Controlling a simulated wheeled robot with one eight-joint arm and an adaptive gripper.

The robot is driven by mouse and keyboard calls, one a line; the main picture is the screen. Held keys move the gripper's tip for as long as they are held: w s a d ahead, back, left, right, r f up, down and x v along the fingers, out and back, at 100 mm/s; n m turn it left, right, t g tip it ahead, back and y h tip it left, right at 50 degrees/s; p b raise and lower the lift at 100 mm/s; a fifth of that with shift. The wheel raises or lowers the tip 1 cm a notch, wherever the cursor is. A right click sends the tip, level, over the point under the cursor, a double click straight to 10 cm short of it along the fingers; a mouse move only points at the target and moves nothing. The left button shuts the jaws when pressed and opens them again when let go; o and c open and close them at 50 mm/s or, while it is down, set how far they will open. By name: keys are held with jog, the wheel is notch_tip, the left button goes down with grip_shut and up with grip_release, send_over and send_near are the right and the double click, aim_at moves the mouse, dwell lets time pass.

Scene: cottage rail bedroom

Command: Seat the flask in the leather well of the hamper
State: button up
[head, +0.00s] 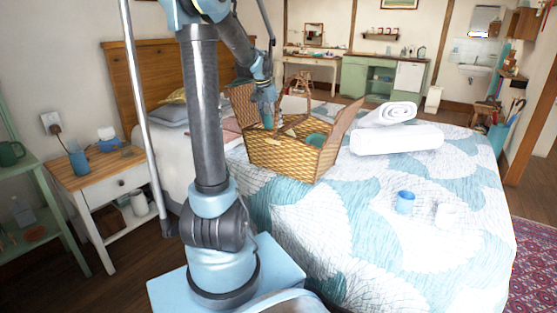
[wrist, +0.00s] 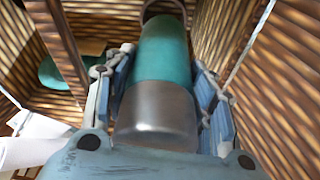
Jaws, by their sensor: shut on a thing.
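The flask (wrist: 163,65) has a teal body and a grey metal end. It lies between the fingers of my gripper (wrist: 160,95), which is shut on it. In the head view my gripper (head: 264,92) is above the left part of the open wicker hamper (head: 285,160), and a teal bit of the flask (head: 267,120) shows below it. The wrist view shows the hamper's wicker walls (wrist: 262,75) around the flask. A brown leather-like loop (wrist: 164,8), perhaps the well, shows at the flask's far teal end. I cannot tell whether the flask is inside it.
A teal round item (head: 316,140) sits in the hamper's right part, past a divider (wrist: 58,45). The hamper's lid flaps stand raised. Rolled white towels (head: 396,139), a blue cup (head: 405,202) and a white cup (head: 446,214) are on the bed (head: 350,245).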

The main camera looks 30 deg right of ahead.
jog(key=shift+f, duration=5.05)
jog(key=o, duration=1.5)
jog(key=shift+s, duration=0.1)
